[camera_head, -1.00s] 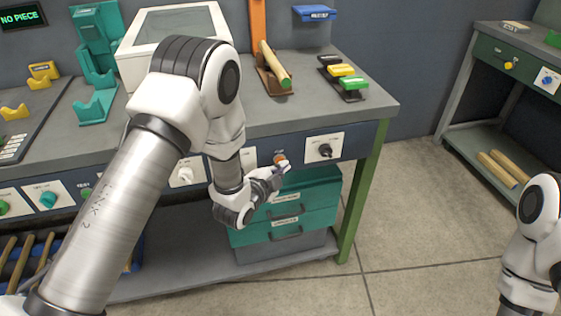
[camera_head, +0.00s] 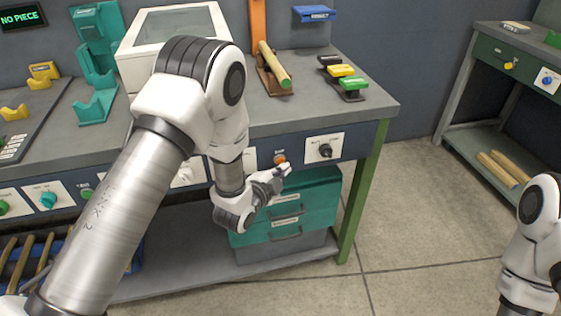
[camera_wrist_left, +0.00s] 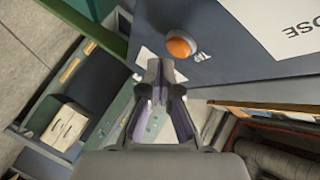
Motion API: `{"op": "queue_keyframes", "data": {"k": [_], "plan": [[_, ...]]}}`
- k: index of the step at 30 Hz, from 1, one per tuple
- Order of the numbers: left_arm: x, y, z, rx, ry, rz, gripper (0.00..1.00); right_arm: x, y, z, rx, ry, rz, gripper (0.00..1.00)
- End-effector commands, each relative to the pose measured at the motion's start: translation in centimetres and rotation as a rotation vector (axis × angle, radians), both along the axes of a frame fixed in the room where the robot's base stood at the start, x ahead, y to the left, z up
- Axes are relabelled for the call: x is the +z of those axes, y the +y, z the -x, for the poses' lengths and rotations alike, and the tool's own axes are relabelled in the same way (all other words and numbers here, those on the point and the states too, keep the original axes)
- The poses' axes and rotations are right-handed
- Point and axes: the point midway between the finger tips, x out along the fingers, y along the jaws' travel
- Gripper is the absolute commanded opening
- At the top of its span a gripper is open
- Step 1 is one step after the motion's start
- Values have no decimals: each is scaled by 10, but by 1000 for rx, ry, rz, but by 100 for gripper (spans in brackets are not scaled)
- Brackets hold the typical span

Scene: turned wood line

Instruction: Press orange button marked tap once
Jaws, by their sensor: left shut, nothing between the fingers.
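The orange button (camera_head: 280,158) is on the dark front panel of the workbench, between white labelled plates. In the left wrist view the orange button (camera_wrist_left: 179,47) stands out from the dark panel with the label TAP beside it. My left gripper (camera_head: 287,170) is shut and empty, just below and to the right of the button in the head view. In the left wrist view its closed fingertips (camera_wrist_left: 160,64) are near the button, with a visible gap in the picture. The right arm shows at the right edge; its gripper is out of view.
A black knob (camera_head: 325,150) on a white plate is right of the button. A teal drawer unit (camera_head: 318,200) stands below. On the bench top are a wooden piece on a rest (camera_head: 273,72) and black, yellow and green blocks (camera_head: 350,84). The floor to the right is clear.

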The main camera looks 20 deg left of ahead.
Motion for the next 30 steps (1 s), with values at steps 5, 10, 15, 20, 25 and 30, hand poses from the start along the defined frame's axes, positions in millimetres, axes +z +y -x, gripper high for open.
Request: {"op": "queue_keyframes", "data": {"k": [5,10,15,20,25,30], "plan": [[0,-1,1,1,-1,0,0,0,0,0,0,0,0,40],[0,-2,2,0,0,0,0,0,0,0,0,0,0,40],[0,-10,14,-2,1,-1,0,1,0,0,0,0,0,40],[0,-19,28,-2,1,-1,0,3,0,0,0,0,0,40],[0,-28,40,-1,2,0,0,4,0,0,0,0,0,40],[0,-29,43,1,-1,0,0,4,0,0,0,0,0,40]]}}
